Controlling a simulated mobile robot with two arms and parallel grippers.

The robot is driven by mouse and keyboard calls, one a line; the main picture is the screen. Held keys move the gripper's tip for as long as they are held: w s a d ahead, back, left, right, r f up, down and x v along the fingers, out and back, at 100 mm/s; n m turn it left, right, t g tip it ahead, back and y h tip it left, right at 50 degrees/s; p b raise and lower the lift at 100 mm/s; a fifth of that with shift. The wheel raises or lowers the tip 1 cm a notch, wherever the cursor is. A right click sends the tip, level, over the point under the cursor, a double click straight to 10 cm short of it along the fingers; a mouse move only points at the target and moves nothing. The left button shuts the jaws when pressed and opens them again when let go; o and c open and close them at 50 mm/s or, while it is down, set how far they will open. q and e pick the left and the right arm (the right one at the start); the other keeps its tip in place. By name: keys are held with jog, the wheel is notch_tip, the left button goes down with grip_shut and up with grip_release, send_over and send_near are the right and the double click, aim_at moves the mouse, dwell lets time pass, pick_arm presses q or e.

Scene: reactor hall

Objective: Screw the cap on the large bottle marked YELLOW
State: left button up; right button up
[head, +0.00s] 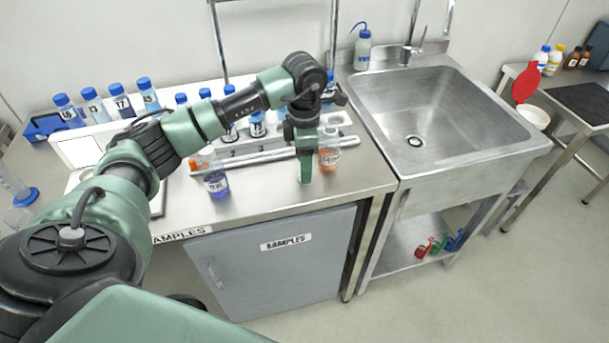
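No label that I can read says YELLOW, so I cannot tell which bottle it is. A bottle of orange liquid (329,158) stands on the samples bench just right of my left gripper (305,180). A bottle of blue-violet liquid (217,184) stands near the bench's front edge, left of the gripper. Its label is too small to read. My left gripper points down close over the bench; its fingers look like one narrow green shape, so its opening is hidden. No loose cap is clearly visible. My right gripper is out of view.
Several blue-capped bottles (145,94) stand along the back of the samples bench (255,190), beside a metal rail. A steel sink (440,115) with a wash bottle (362,50) adjoins on the right. A side table at far right holds bottles (553,60) and a red-lidded container (533,117).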

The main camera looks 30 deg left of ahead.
pick_arm(q)
jog(key=shift+f+p, duration=0.35)
jog(key=shift+f, duration=1.4)
grip_shut()
jog(key=shift+r, duration=0.15)
notch_tip(320, 180, up, 20)
jog(key=b, duration=0.1)
jog(key=shift+b, duration=0.3)
